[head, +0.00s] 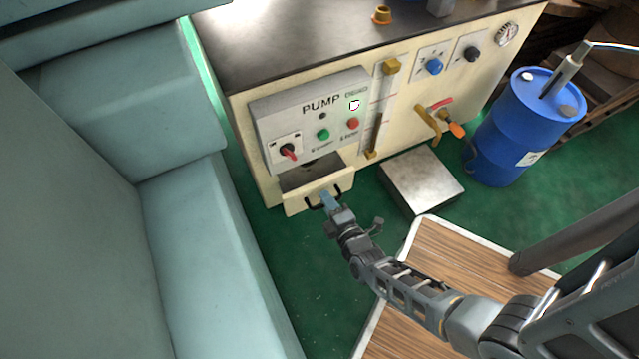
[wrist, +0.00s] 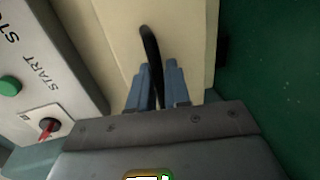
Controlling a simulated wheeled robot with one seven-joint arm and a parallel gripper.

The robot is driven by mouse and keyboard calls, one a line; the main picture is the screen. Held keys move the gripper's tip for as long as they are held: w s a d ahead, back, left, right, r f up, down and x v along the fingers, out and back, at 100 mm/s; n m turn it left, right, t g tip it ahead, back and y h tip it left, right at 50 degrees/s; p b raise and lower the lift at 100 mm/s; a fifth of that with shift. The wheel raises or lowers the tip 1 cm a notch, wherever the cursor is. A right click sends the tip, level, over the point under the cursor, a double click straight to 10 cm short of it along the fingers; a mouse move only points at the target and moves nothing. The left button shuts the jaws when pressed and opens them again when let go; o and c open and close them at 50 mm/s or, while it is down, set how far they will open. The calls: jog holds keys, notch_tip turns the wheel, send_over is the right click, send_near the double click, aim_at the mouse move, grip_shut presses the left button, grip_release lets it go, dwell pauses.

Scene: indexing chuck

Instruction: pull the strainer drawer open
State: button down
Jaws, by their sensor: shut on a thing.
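The strainer drawer (head: 296,204) is a cream-fronted drawer low on the pump cabinet, under the grey PUMP panel. Its front stands out from the cabinet, and a dark interior shows behind it. A black bow handle (head: 338,188) is on its front; the handle (wrist: 149,42) also shows in the wrist view, running down between the fingers. My gripper (head: 326,198) is shut on the handle, with its blue-grey fingers (wrist: 158,78) on both sides of it. The fingers hide part of the handle.
The grey panel (head: 270,113) with a red switch and buttons is just above the drawer. A metal step box (head: 421,181) and a blue drum (head: 515,130) stand to the right. A pale teal padded block (head: 190,230) is close on the left. Green floor (head: 300,270) lies in front.

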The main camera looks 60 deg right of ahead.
jog(key=f+v, duration=0.2)
jog(key=v, duration=0.7)
jog(key=shift+s+a+p, duration=0.3)
jog(key=shift+s+p, duration=0.15)
jog(key=c, duration=1.2)
grip_release()
jog(key=shift+c, duration=0.2)
jog(key=shift+r, duration=0.1)
jog(key=p+v, duration=0.1)
jog(key=v, duration=0.6)
jog(key=shift+s+a+p, duration=0.15)
jog(key=shift+s+p, duration=0.1)
jog(key=shift+p, duration=0.15)
